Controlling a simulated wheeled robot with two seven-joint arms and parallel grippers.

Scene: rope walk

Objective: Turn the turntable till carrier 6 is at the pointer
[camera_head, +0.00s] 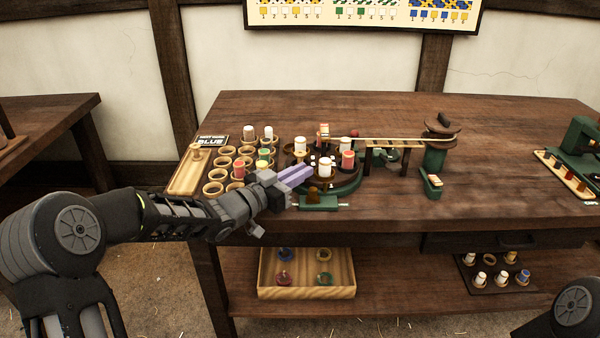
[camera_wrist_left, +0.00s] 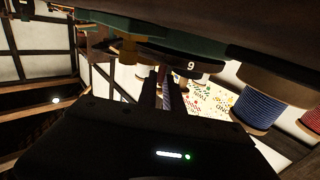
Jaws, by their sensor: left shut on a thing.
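The turntable (camera_head: 337,178) is a dark round plate on a green base (camera_head: 352,184), left of the table's middle. White spools (camera_head: 326,169) and red spools (camera_head: 348,161) stand on it. My left gripper (camera_head: 306,172) reaches its near left edge, and its purple fingers are shut. In the left wrist view, a rim with the number 9 (camera_wrist_left: 191,67) is above the fingers (camera_wrist_left: 163,92). I cannot make out carrier 6 or the pointer. My right gripper is out of view.
A green fixture with a brown knob (camera_head: 313,191) sits in front.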

